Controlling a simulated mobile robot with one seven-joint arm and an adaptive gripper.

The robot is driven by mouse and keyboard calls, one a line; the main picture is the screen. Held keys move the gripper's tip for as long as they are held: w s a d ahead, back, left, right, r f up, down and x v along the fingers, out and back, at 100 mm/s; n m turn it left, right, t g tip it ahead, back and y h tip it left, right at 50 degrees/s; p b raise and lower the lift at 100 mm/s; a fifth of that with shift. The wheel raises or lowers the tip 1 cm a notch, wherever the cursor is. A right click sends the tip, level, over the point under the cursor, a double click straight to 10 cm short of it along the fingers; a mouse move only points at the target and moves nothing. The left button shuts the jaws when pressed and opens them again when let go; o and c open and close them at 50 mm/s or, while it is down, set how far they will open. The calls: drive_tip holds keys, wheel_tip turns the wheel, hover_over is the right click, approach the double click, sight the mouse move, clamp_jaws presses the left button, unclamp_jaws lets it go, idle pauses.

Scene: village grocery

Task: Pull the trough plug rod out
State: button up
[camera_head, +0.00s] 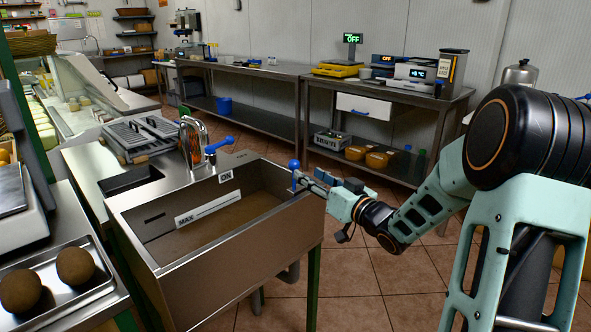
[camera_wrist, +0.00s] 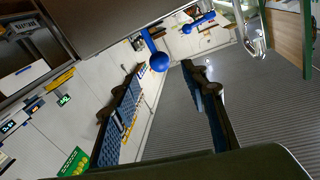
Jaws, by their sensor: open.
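The plug rod (camera_head: 293,179) stands upright at the right-hand rim of the steel trough (camera_head: 240,253), with a blue ball knob (camera_head: 294,164) on top. My gripper (camera_head: 304,180) is open and reaches in from the right, its fingertips close beside the rod just below the knob. In the wrist view the blue knob (camera_wrist: 159,62) shows between the two spread fingertips of my gripper (camera_wrist: 161,68), near their far ends. I cannot tell whether either finger touches the rod. The rod's lower end is hidden.
A tap (camera_head: 190,135) and a blue-knobbed lever (camera_head: 220,145) stand at the trough's far left. A white MAX strip (camera_head: 208,208) is on the inner wall. Metal tables (camera_head: 385,85) with scales stand behind. Tiled floor is clear to the right.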

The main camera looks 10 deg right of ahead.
sight(298, 167)
drive_tip(key=b+x, duration=0.1)
drive_tip(key=x, duration=0.7)
drive_tip(key=shift+w+a+b, duration=0.1)
drive_tip(key=shift+w+b, duration=0.1)
drive_tip(key=shift+b, duration=0.15)
drive_tip(key=shift+f, duration=0.1)
clamp_jaws()
